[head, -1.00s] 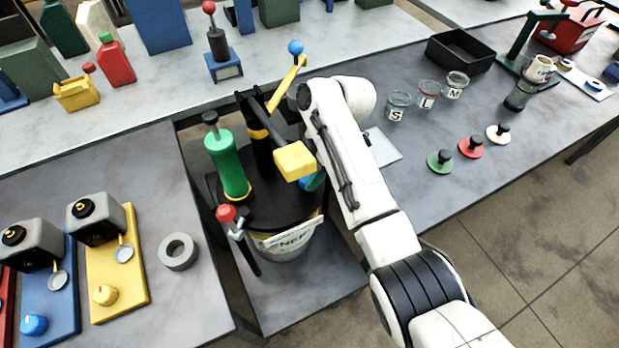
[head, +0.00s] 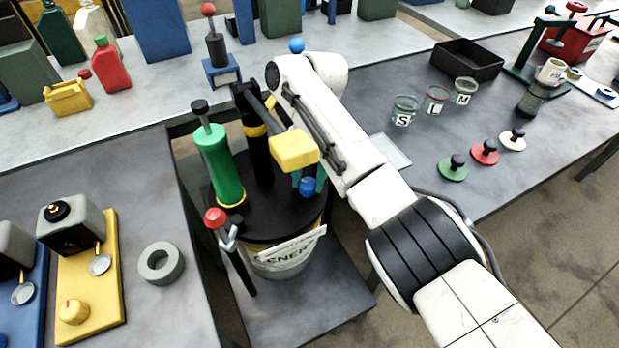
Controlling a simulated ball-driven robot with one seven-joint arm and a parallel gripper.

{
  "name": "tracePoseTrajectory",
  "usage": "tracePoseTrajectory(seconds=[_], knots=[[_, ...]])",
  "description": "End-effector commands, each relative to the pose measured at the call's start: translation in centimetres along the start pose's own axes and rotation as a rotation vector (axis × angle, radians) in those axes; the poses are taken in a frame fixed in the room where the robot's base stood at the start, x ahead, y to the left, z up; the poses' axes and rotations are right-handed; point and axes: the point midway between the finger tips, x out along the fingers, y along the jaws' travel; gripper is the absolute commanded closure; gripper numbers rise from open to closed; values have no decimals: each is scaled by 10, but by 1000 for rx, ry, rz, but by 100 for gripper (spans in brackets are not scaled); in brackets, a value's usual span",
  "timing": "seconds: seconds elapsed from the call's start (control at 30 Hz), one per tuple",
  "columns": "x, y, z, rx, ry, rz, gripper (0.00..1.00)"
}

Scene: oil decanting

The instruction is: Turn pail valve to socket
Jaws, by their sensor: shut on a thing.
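The pail (head: 280,262) stands on a low grey shelf between the worktops, with a black lid (head: 262,222) and a partly readable label. A blue knob (head: 307,187), apparently the pail valve, sits at the lid's right side. My gripper (head: 308,180) reaches down there with teal fingers on either side of the knob, shut on it. The yellow block (head: 294,150) of the pump lever hides the upper part of the gripper. A green cylinder (head: 220,165) and a black pump column (head: 256,140) stand on the lid. I cannot make out a socket.
A red-knobbed lever (head: 215,217) stands at the pail's front left. A grey ring (head: 160,263) lies on the left worktop. On the right worktop are glass jars (head: 404,110), coloured knobbed discs (head: 453,168) and a black tray (head: 466,56). A blue ball (head: 297,45) shows behind my arm.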

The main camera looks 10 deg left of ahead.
Motion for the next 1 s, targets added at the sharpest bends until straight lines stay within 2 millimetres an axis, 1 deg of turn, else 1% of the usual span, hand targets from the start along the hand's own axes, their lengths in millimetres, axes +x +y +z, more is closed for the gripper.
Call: tracePoseTrajectory(seconds=[0.1, 0.33, 0.9, 0.93, 1.0], knots=[[-1, 1, 0, -59, -4, -24, 89], [-1, 1, 0, -132, -4, -54, 89], [-1, 1, 0, -157, -3, -63, 89], [-1, 1, 0, -157, -3, -63, 55], [-1, 1, 0, -157, -3, -63, 49]])
